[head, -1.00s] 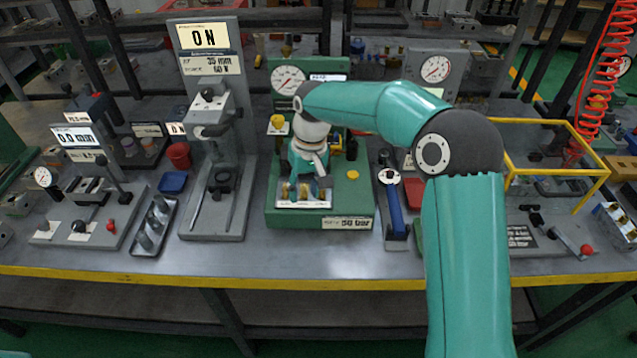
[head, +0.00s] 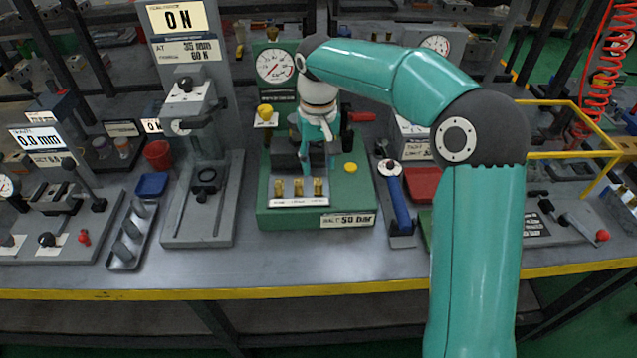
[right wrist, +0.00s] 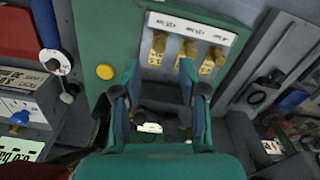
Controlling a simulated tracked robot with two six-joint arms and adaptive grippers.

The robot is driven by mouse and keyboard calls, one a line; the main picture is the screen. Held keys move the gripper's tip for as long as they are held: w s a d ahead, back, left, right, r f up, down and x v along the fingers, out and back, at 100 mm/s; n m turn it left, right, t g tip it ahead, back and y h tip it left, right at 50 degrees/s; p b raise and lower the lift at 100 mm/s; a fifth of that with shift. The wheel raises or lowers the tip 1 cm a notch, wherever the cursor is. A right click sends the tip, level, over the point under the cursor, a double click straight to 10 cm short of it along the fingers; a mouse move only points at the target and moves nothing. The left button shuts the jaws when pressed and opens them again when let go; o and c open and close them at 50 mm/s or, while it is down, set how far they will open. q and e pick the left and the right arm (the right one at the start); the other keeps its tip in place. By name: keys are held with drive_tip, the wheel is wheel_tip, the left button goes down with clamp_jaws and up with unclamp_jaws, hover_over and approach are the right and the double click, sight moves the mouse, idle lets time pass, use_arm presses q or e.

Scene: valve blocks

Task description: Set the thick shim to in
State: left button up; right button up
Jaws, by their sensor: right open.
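The green gauge block (head: 330,200) stands at the middle of the bench, with a "50 bar" plate. On its front strip stand three small brass pieces: left (head: 279,187), middle (head: 298,187) and right (head: 318,187). They also show in the right wrist view, as pieces (right wrist: 158,45), (right wrist: 187,55) and (right wrist: 213,60) along a label strip whose words are too small to read. I cannot tell which is the thick shim. My right gripper (head: 319,168) is above the block, behind the brass pieces. Its fingers (right wrist: 158,78) are apart, with nothing between their tips. My left gripper is out of view.
The block carries a dial gauge (head: 275,65), a yellow knob (head: 265,112), a yellow button (head: 350,168) and a red lever (head: 362,117). A blue-handled tool (head: 398,200) lies to its right. A grey press (head: 200,190) stands to its left. The bench front is clear.

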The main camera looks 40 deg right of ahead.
sight(318, 184)
wheel_tip(318, 184, down, 7)
drive_tip(key=shift+r, duration=0.2)
clamp_jaws()
idle(0.4)
